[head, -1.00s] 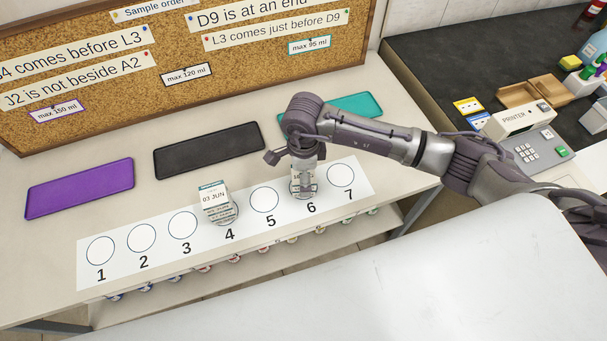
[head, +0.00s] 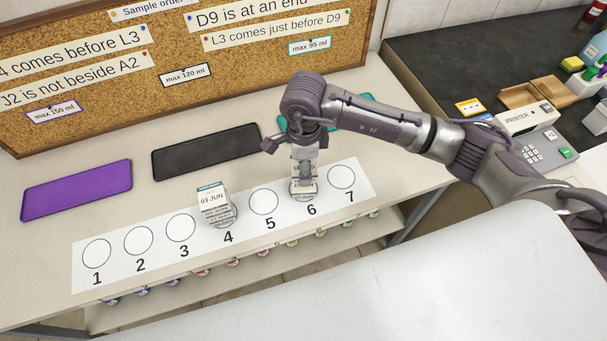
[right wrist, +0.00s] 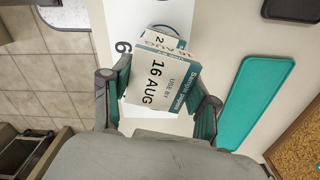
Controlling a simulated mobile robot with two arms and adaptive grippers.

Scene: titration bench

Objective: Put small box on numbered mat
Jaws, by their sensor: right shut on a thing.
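The white numbered mat (head: 110,270) lies along the bench with circles 1 to 7. My right gripper (head: 304,170) is above circle 6, pointing down. In the right wrist view its fingers (right wrist: 158,100) are shut on a small white box (right wrist: 160,82) labelled "16 AUG"; this box (head: 303,153) also shows in the head view. Just beyond it is another label ending in "AUG" (right wrist: 163,40), and something stands at circle 6 below. Whether the held box touches it is unclear. Another small box (head: 211,198), "03 JUN", stands at circle 4 above a rounded base. My left gripper is out of view.
Circles 1, 2, 3, 5 and 7 are bare. Purple (head: 76,190), black (head: 206,151) and teal (right wrist: 256,103) trays lie behind the mat. A corkboard (head: 120,75) with notes stands at the back. A printer (head: 527,118) is on the dark counter at right.

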